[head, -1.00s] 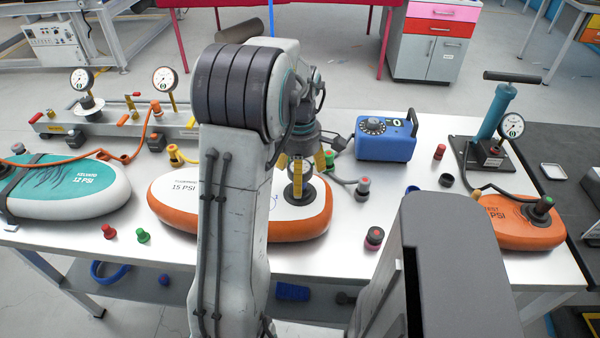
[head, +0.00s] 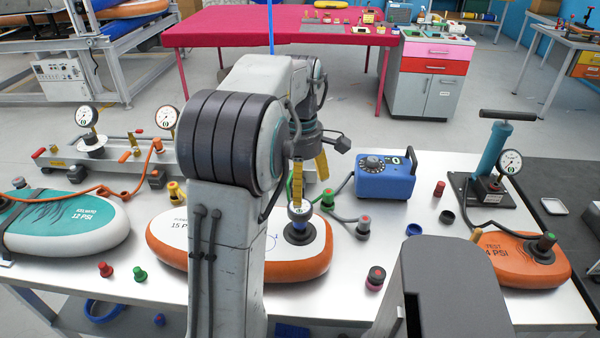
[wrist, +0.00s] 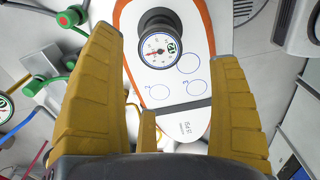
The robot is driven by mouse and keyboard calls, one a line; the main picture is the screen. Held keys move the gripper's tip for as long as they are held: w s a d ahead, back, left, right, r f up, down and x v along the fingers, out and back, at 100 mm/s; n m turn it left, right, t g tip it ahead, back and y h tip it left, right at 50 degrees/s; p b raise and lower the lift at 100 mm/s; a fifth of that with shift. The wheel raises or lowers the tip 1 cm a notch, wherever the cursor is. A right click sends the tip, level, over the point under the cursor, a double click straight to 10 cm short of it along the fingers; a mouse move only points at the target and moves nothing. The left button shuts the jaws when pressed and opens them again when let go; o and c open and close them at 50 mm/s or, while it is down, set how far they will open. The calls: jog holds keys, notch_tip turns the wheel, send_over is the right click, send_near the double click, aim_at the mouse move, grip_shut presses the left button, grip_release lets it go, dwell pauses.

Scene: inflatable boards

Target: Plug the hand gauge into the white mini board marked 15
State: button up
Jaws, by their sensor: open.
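The white mini board (head: 185,252) with an orange rim and the "15 PSI" mark lies on the table behind my arm. It also shows in the wrist view (wrist: 190,95). The hand gauge (head: 298,211) stands on the board's dark valve (head: 299,234). In the wrist view its round dial (wrist: 158,50) faces the camera, over the valve's dark ring. How deep it sits is hidden. My gripper (head: 311,188) is open above the gauge. In the wrist view its yellow fingers (wrist: 165,40) are wide apart, on either side of the gauge, with nothing held between them.
A teal board marked 12 PSI (head: 75,225) lies left; an orange board (head: 510,262) lies right. A blue box with a dial (head: 385,177) and a hand pump (head: 492,150) stand behind. Two gauges stand on the rack (head: 60,155). Loose caps (head: 105,269) lie in front.

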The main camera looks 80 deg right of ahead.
jog(key=shift+r, duration=1.25)
jog(key=shift+w+a, duration=0.1)
jog(key=shift+w, duration=0.3)
jog(key=w+a+r+t+h, duration=0.1)
jog(key=w+a, duration=0.7)
jog(key=w, duration=0.2)
jog(key=w+a, duration=0.7)
jog(key=w, duration=0.4)
jog(key=a+f+t, duration=0.1)
jog(key=a+f, duration=0.1)
jog(key=a, duration=1)
jog(key=a+f+t+y, duration=0.1)
jog(key=a+f, duration=0.2)
jog(key=a, duration=0.9)
jog(key=shift+s+a+f+m+t, duration=0.3)
jog(key=shift+s+a+m, duration=0.1)
jog(key=shift+s, duration=0.05)
